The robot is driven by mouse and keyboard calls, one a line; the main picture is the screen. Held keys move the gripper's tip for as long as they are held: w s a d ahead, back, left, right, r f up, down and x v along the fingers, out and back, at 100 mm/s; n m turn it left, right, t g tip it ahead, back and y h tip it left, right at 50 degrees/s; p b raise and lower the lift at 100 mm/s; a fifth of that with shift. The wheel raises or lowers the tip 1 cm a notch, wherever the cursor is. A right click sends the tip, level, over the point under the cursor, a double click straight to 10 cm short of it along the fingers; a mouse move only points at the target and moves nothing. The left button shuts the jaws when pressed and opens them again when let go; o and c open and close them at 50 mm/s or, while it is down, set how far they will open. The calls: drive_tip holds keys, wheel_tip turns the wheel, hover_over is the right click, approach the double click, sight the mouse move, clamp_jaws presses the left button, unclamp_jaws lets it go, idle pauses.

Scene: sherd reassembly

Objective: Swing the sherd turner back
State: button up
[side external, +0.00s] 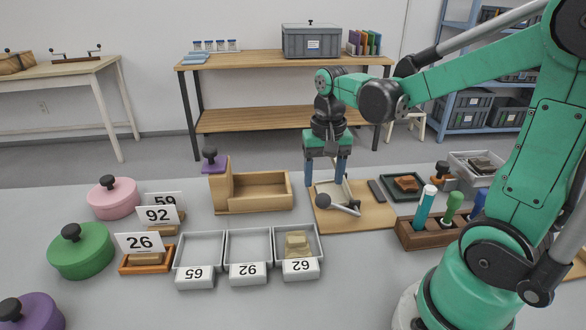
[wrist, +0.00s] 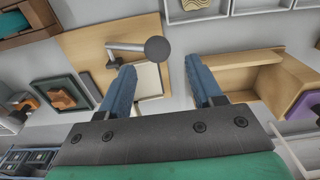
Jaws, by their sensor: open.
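The sherd turner (side external: 378,218) is a light wooden board with a pale plate and a grey lever ending in a dark round knob (side external: 322,200). The wrist view also shows the board (wrist: 82,48), the plate (wrist: 149,82) and the knob (wrist: 158,49). My gripper (side external: 325,181) is open and points down over the turner. In the wrist view its fingers (wrist: 160,66) stand apart, with the knob just beyond the gap between their tips. I cannot tell whether either finger touches the lever. Nothing shows held.
A wooden box with a purple knobbed block (side external: 218,185) stands left of the turner. Three grey trays (side external: 248,265) sit in front, the right one holding a tan sherd (side external: 297,243). A rack of coloured handled tools (side external: 410,235) and a dark tray (side external: 387,190) lie to the right.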

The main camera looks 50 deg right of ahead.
sight(328, 195)
drive_tip(key=shift+d+f, duration=0.2)
drive_tip(key=shift+f, duration=2.95)
drive_tip(key=shift+s+d+r, duration=0.15)
drive_tip(key=shift+r, duration=0.2)
drive_tip(key=shift+s+d+r, duration=0.15)
drive_tip(key=shift+r, duration=0.2)
drive_tip(key=shift+s+d+r, duration=0.95)
drive_tip(key=shift+s+r, duration=0.05)
drive_tip(key=shift+r, duration=0.05)
drive_tip(key=shift+s+d+r, duration=0.25)
drive_tip(key=shift+s+d, duration=0.2)
drive_tip(key=shift+d, duration=0.05)
drive_tip(key=shift+s+d+r, duration=0.2)
drive_tip(key=shift+s+d, duration=0.8)
drive_tip(key=shift+s, duration=0.05)
drive_tip(key=shift+s+d+f, duration=0.15)
drive_tip(key=shift+s+d, duration=0.8)
drive_tip(key=shift+s+d+f, duration=0.35)
drive_tip(key=shift+s+d, duration=0.15)
drive_tip(key=shift+d, duration=0.05)
drive_tip(key=shift+s+d+f, duration=0.45)
drive_tip(key=shift+s+d, duration=0.05)
drive_tip(key=shift+s+d+f, duration=0.35)
drive_tip(key=shift+f, duration=0.15)
drive_tip(key=shift+s+d+f, duration=0.3)
drive_tip(key=shift+s+f, duration=0.05)
drive_tip(key=shift+f, duration=0.15)
drive_tip(key=shift+r, duration=2.7)
